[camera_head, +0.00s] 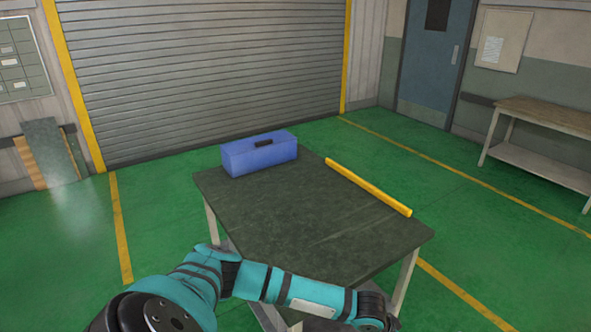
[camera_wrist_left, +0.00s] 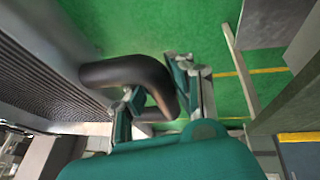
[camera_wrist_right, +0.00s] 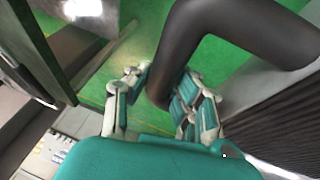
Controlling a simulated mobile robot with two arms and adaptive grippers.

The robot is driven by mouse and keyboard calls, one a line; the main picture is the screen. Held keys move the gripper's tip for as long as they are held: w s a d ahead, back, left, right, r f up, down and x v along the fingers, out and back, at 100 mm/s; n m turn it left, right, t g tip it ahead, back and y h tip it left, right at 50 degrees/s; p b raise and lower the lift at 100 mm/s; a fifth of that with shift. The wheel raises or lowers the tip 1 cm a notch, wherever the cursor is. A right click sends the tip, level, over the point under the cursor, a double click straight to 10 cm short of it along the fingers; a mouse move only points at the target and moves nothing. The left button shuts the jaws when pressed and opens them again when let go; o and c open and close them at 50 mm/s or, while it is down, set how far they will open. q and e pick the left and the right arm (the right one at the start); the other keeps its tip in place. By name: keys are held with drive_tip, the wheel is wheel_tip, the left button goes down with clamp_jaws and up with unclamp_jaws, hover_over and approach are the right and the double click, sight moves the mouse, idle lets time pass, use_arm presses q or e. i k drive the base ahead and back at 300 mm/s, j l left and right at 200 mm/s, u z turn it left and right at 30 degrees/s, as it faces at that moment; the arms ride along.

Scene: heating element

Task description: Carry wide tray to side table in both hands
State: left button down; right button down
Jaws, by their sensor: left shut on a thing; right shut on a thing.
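In the left wrist view, my left gripper (camera_wrist_left: 163,92) is shut on a thick black curved handle (camera_wrist_left: 125,71), which passes between its fingers. In the right wrist view, my right gripper (camera_wrist_right: 160,88) is shut on another black curved handle (camera_wrist_right: 215,20). That handle meets a grey surface (camera_wrist_right: 285,80) at the right, which may be the tray's side. The tray does not show in the head view, and neither gripper does. A dark-topped table (camera_head: 300,215) stands ahead; I cannot tell whether it is the side table.
A blue toolbox (camera_head: 262,155) sits on the dark table's far left part, and a yellow bar (camera_head: 368,187) lies along its right edge. The table's middle is bare. A workbench (camera_head: 550,112) stands at the right wall. Green floor is free around the table. My teal arm crosses in front.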

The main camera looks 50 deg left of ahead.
sight(313, 209)
drive_tip(key=i+j, duration=0.1)
drive_tip(key=j, duration=0.45)
drive_tip(key=i+j, duration=0.1)
drive_tip(key=j, duration=0.4)
drive_tip(key=i+j, duration=0.1)
drive_tip(key=j, duration=0.45)
drive_tip(key=i+j, duration=0.1)
drive_tip(key=j, duration=0.45)
drive_tip(key=i+j, duration=0.1)
drive_tip(key=j, duration=0.45)
drive_tip(key=i+j, duration=0.1)
drive_tip(key=j, duration=0.3)
drive_tip(key=i+j, duration=0.15)
drive_tip(key=j, duration=0.25)
drive_tip(key=i+j, duration=0.1)
drive_tip(key=j, duration=0.3)
drive_tip(key=i+j, duration=0.15)
drive_tip(key=j, duration=0.3)
